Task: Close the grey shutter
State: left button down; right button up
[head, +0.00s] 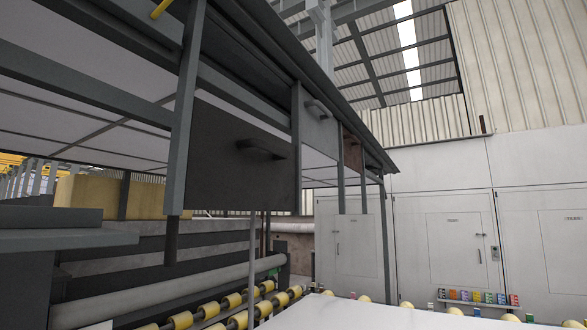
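A light grey shutter panel (320,137) with a grey handle (318,108) hangs in the upper part of its frame bay, near the middle of the head view. Open space shows below its lower edge. To its left and closer, a larger dark grey panel (225,178) with a dark handle (262,149) hangs lower in its own bay. A small brown panel (352,153) hangs in the bay to the right. Neither of my grippers is in view.
Steel posts (186,110) separate the bays. Below are yellow rollers (237,320) and a pale slab (350,316). White cabinets (440,245) stand behind at right, near a small shelf of coloured items (480,297).

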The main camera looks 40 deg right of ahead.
aim_at(319, 127)
jog(key=z, duration=1.35)
